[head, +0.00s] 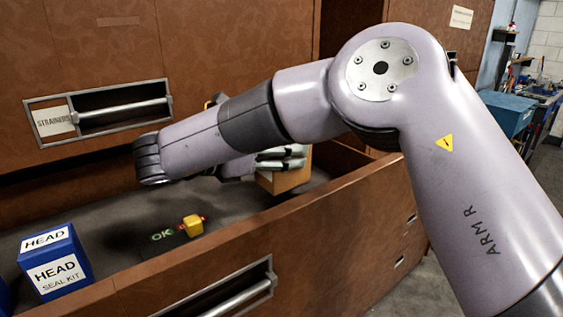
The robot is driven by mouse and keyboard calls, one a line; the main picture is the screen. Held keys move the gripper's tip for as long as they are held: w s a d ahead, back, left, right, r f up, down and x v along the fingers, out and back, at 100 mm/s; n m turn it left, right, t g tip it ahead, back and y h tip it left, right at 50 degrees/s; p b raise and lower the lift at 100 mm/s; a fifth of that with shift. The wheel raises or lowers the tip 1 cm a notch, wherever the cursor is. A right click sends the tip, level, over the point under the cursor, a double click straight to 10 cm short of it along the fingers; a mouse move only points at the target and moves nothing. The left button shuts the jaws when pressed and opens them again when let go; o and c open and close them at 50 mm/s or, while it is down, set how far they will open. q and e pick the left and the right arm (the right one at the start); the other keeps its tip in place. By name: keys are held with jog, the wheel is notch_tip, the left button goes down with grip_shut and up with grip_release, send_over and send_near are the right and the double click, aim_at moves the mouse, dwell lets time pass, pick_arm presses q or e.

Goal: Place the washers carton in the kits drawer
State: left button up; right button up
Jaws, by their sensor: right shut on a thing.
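My right arm comes in from the right and crosses over an open brown drawer (345,232). A blue box marked HEAD SEAL KIT (57,277) stands in it, so it looks like the kits drawer; no name label on its front shows. My right gripper (282,157) is partly hidden behind my own arm. It is shut on a plain tan carton (286,181), probably the washers carton, in the drawer's right part. No print on the carton shows, and I cannot tell whether it touches the drawer floor. My left gripper is not in view.
A small yellow object with red ends (193,225) lies on the drawer floor near green OK lettering. A closed drawer labelled STRAINERS (98,112) is behind. A blue bin (507,113) stands far right.

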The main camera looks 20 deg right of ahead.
notch_tip(320, 180, down, 4)
jog(key=shift+r+p, duration=0.1)
jog(key=shift+p, duration=0.35)
jog(key=o, duration=1.3)
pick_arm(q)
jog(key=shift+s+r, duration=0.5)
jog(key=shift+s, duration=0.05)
